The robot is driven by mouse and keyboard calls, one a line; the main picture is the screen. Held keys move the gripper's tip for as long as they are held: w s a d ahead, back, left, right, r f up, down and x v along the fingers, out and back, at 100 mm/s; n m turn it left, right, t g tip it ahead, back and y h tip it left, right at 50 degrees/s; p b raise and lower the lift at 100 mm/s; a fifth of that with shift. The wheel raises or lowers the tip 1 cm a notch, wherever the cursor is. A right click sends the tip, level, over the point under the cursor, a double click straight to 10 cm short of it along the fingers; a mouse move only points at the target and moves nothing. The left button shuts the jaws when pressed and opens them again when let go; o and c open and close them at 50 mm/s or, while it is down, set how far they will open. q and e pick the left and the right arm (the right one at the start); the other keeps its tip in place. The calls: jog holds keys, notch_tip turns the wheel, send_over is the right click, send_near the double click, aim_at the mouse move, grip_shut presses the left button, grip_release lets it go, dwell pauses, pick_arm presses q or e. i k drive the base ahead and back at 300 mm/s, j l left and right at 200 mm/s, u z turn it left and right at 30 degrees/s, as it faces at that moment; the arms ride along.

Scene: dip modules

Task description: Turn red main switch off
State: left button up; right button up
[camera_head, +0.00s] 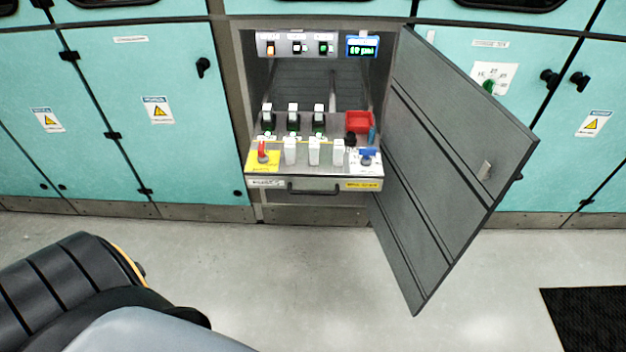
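The red main switch (262,151) is a small red handle on a yellow plate (257,165). It sits at the front left of the drawer panel (315,172) inside the open cabinet. The handle looks roughly upright, but it is too small to tell its exact setting. No gripper is in the head view. A dark ribbed part and a grey rounded part fill the lower left, and I cannot tell whether they are mine.
A grey cabinet door (445,150) stands open to the right of the drawer. White blocks (314,152), a red bin (359,121) and a blue switch (368,155) share the drawer. Grey floor (300,275) in front is clear. A black mat (590,315) lies lower right.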

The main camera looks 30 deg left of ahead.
aim_at(261, 151)
jog(key=u, duration=1.4)
